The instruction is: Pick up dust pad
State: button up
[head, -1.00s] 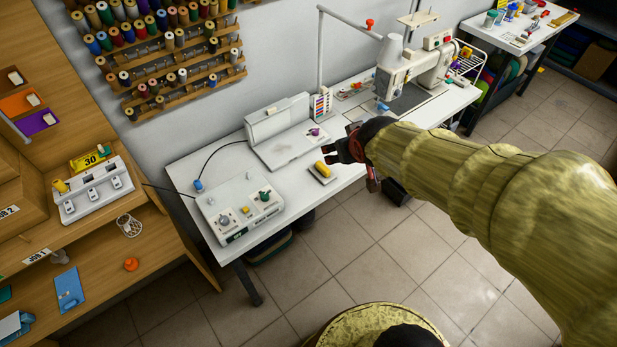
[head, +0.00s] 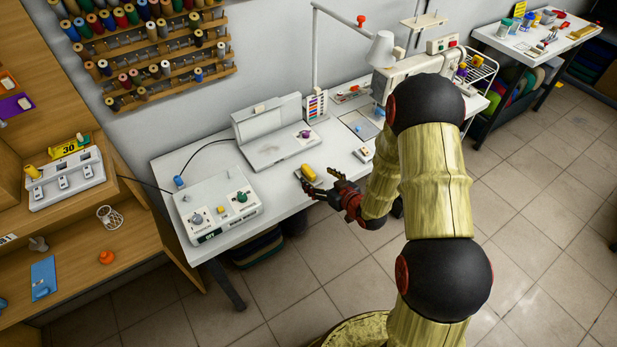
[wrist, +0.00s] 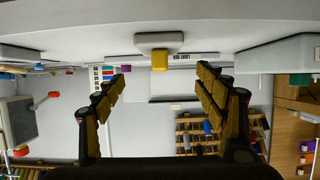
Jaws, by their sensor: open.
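The dust pad appears to be the small yellow-topped block with a pale grey base (head: 309,172) at the front edge of the white table (head: 290,190). In the wrist view, which is upside down, its yellow part (wrist: 160,60) shows beyond the fingertips and between their lines. My gripper (head: 319,181) is open and empty, just in front of the table edge and close to the block. In the wrist view both fingers (wrist: 163,76) are spread wide with nothing between them. I cannot see any contact with the block.
A white control box (head: 217,210) with knobs stands left on the table. A flat press-like machine (head: 275,135) stands behind the block. A sewing machine (head: 415,68) is at the right, partly behind my arm. Wooden shelving (head: 130,225) is at the left. Tiled floor lies open in front.

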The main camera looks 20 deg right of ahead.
aim_at(308, 172)
jog(key=x, duration=0.2)
jog(key=b+x, duration=0.1)
jog(key=x, duration=0.1)
jog(key=b+x, duration=0.1)
jog(key=x, duration=0.1)
jog(key=shift+w+a+f, duration=0.1)
jog(key=shift+w+f, duration=0.1)
jog(key=shift+f, duration=0.25)
jog(key=shift+w+a, duration=0.1)
jog(key=shift+w, duration=0.2)
jog(key=shift+c, duration=0.3)
jog(key=c, duration=1.5)
jog(key=shift+c, duration=0.5)
